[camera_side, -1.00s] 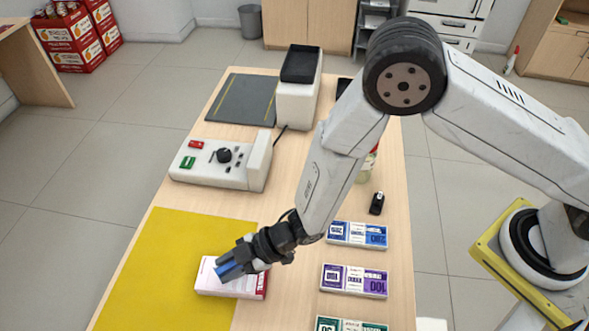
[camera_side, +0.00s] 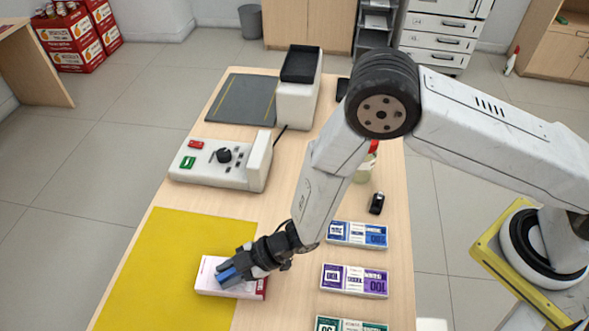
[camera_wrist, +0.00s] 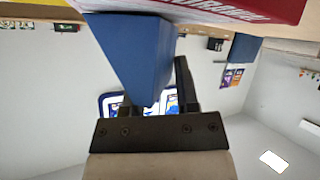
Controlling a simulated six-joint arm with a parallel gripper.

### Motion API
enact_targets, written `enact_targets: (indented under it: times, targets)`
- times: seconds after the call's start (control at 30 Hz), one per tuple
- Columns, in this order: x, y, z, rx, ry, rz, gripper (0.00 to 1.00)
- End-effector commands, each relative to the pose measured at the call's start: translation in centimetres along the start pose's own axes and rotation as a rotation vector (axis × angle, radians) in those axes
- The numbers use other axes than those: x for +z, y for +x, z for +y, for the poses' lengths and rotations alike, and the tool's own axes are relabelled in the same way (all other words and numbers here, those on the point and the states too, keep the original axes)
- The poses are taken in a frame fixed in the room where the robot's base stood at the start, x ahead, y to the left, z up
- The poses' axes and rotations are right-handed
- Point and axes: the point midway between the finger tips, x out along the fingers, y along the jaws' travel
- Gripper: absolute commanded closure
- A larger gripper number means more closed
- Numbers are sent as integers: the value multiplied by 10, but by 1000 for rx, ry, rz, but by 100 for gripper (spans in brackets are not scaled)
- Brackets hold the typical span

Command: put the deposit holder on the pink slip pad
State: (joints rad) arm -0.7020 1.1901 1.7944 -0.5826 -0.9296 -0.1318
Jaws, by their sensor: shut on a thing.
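The deposit holder, a blue wedge-shaped piece (camera_side: 228,276), is at the pink slip pad in the side view. It also shows large in the wrist view (camera_wrist: 128,52). My gripper (camera_side: 239,267) is shut on it, with dark fingers partly covering it. The pink slip pad (camera_side: 209,277) is a pale pink block with a red end, lying on the yellow mat. Its red edge shows at the top of the wrist view (camera_wrist: 255,8). The holder is over the pad and looks in contact with it, though the contact itself is partly hidden.
The yellow mat (camera_side: 165,260) covers the counter's near left. Blue (camera_side: 357,234) and purple (camera_side: 354,280) banded note bundles lie to the right, with a green one (camera_side: 350,324) nearer. A white control box (camera_side: 215,170) and a card-reader-like stand (camera_side: 299,95) stand farther back.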

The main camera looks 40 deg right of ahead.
Motion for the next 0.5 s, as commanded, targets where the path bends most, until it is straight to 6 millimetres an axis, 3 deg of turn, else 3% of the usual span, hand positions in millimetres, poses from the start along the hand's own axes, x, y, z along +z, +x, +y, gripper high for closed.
enact_targets:
  times: [0.13,0.17,0.27,0.5]
  targets:
    - [1,1,0,0,0,0,100]
    - [1,1,0,0,0,0,55]
    - [1,1,0,0,0,0,25]
    - [1,1,0,0,0,0,25]
